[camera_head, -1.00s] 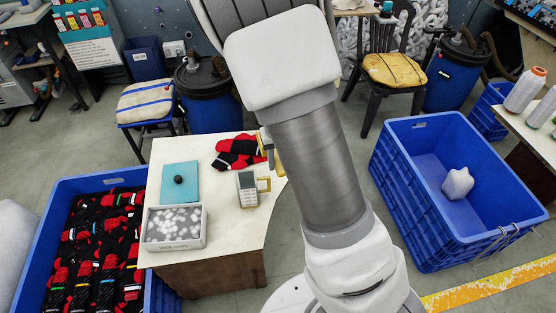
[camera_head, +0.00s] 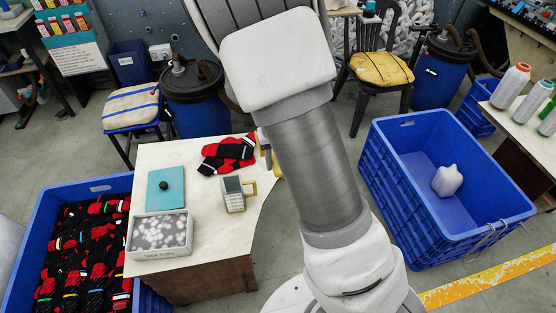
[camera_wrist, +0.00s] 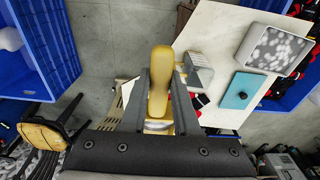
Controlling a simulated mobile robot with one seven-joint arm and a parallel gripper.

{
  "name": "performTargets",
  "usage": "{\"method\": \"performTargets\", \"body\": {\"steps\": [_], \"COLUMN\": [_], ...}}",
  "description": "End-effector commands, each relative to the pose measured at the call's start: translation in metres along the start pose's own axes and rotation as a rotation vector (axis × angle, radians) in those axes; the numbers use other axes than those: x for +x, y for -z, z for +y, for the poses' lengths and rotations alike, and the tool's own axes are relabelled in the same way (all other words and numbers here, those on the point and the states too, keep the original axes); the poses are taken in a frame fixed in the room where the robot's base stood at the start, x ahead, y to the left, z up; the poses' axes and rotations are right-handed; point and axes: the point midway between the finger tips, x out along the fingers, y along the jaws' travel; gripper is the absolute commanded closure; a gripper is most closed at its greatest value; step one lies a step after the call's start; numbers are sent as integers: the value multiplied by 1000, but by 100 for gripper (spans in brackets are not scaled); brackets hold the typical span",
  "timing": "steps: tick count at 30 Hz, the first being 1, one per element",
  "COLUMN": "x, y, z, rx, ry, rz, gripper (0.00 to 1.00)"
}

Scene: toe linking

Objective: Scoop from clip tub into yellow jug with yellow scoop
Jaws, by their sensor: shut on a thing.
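The clip tub (camera_head: 159,251) is a pale grey box of white and grey round pieces at the table's front left. The tub also shows at top right in the wrist view (camera_wrist: 243,43). The jug (camera_head: 233,195), grey-white with a yellow handle, stands to the right of the tub; it shows in the wrist view (camera_wrist: 198,75) beside the right finger. My gripper (camera_wrist: 161,74) is shut on the yellow scoop (camera_wrist: 159,62), its long yellow part lying between the fingers. The scoop's far end is partly hidden by my gripper. In the head view my arm hides most of both.
A teal board (camera_head: 165,190) with a dark knob lies behind the tub. Red and black socks (camera_head: 229,155) lie at the table's back. A blue crate of socks (camera_head: 101,187) is at left; another blue crate (camera_head: 440,126) with a white lump is at right.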

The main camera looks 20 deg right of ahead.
Motion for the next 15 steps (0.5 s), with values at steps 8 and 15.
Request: {"method": "performTargets", "body": {"steps": [8, 15], "x": [3, 9], "y": [6, 13], "z": [-14, -36], "rx": [48, 125], "ry": [-6, -13], "rz": [-3, -7], "gripper": [100, 100]}}
